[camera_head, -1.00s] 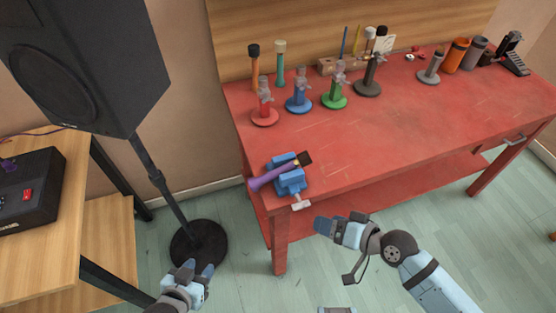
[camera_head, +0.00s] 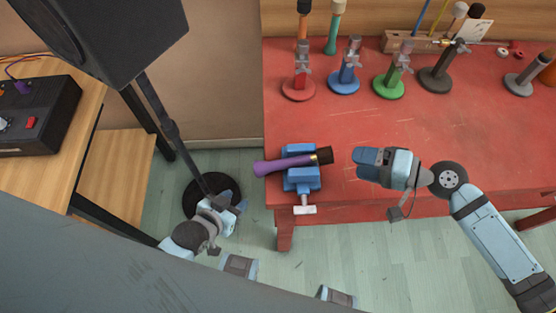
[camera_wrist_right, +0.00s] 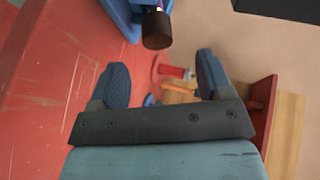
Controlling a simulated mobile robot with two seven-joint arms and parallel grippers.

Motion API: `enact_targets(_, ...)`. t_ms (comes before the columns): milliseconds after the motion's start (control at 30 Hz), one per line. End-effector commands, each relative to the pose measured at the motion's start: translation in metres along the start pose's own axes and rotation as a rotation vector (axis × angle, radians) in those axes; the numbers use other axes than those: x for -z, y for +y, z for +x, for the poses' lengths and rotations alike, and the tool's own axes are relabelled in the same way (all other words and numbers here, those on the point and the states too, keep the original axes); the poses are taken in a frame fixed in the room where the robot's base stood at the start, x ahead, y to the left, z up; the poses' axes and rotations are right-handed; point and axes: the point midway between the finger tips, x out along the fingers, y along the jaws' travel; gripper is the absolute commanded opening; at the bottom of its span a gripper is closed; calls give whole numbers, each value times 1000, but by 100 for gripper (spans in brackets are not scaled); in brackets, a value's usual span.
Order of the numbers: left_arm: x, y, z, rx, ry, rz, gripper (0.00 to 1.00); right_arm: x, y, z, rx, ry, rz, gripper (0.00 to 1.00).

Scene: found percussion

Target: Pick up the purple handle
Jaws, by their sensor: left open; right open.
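The purple handle (camera_head: 275,166) lies across the top of a blue vise (camera_head: 302,180) at the red table's near left corner. Its dark end (camera_head: 325,155) points right, toward my right gripper (camera_head: 362,163). My right gripper is open and empty, a short gap to the right of that end. In the right wrist view the dark end (camera_wrist_right: 157,30) is ahead of and between the open fingers (camera_wrist_right: 163,80), not touching them; the vise (camera_wrist_right: 122,16) is beside it. My left gripper (camera_head: 236,207) is low, off the table's left side, near the speaker stand, with nothing visible in it.
Red, blue, green and dark stands (camera_head: 390,88) line the back of the red table (camera_head: 450,135). A black speaker (camera_head: 110,35) on a stand and a wooden shelf (camera_head: 125,185) are at left.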

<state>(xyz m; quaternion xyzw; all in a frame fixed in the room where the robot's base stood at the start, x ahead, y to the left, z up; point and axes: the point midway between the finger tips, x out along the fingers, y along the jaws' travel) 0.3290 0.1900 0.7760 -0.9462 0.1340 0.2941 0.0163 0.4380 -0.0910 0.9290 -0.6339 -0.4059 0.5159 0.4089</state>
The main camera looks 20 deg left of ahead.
Motion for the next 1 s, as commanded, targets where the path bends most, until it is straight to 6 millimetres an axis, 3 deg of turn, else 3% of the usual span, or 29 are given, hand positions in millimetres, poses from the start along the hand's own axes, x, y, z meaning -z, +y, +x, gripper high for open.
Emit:
enact_targets(200, 2, -1, -3, 1, 0, 7, 43, 0, -1, 37, 1, 1, 0, 72)
enact_targets(433, 5, -1, -3, 2, 4, 10, 43, -2, 0, 54, 0, 1, 0, 72)
enact_targets(700, 11, -2, -7, 4, 17, 17, 43, -7, 4, 92, 0, 1, -1, 72)
enact_targets(1000, 9, -2, -6, 4, 12, 20, 43, -8, 5, 98, -1, 1, -1, 72)
